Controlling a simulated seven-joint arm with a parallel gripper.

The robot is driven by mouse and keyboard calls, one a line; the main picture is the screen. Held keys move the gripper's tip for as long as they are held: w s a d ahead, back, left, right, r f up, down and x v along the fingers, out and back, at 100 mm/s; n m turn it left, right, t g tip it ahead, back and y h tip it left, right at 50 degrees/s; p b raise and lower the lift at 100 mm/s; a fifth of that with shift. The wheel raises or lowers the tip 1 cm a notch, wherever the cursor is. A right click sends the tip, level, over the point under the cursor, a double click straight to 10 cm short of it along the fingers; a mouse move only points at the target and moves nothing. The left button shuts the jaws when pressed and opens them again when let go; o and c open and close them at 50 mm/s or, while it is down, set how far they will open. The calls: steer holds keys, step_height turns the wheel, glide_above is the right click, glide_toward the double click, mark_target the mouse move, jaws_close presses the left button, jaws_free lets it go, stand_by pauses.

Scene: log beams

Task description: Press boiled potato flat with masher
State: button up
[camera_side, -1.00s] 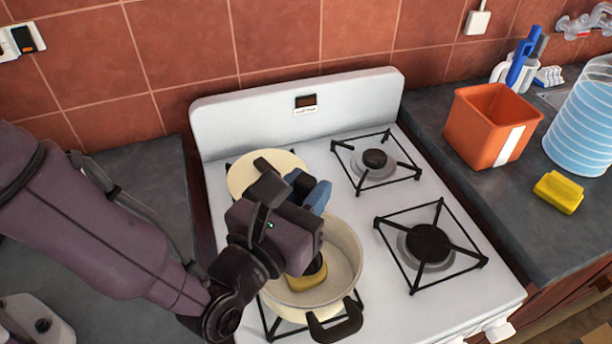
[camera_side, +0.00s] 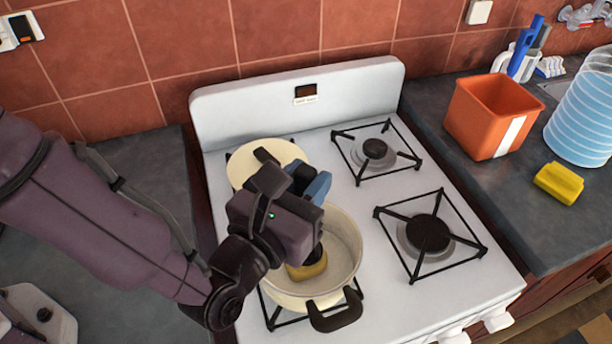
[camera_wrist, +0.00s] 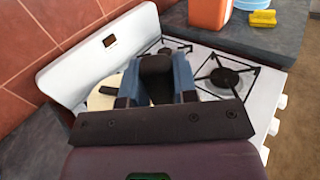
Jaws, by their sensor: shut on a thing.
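A cream pot (camera_side: 348,238) stands on the front left burner of the white stove. A yellow lump (camera_side: 307,266), which looks like the potato, lies inside the pot. My gripper (camera_side: 312,186) is above the pot, its blue fingers shut on a dark handle (camera_wrist: 156,64), apparently the masher's. A dark part (camera_side: 317,252) of the masher shows below my wrist, just over the yellow lump. My wrist hides most of the masher, and I cannot tell whether its head touches the potato.
A cream round lid or pan (camera_side: 240,165) with a black handle is on the back left burner. The right burners (camera_side: 428,233) are bare. An orange bin (camera_side: 485,120), yellow sponge (camera_side: 559,183) and blue-striped container (camera_side: 582,125) stand on the right counter.

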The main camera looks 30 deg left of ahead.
steer(key=shift+f, duration=0.55)
stand_by(1.0)
steer(key=shift+r, duration=3.6)
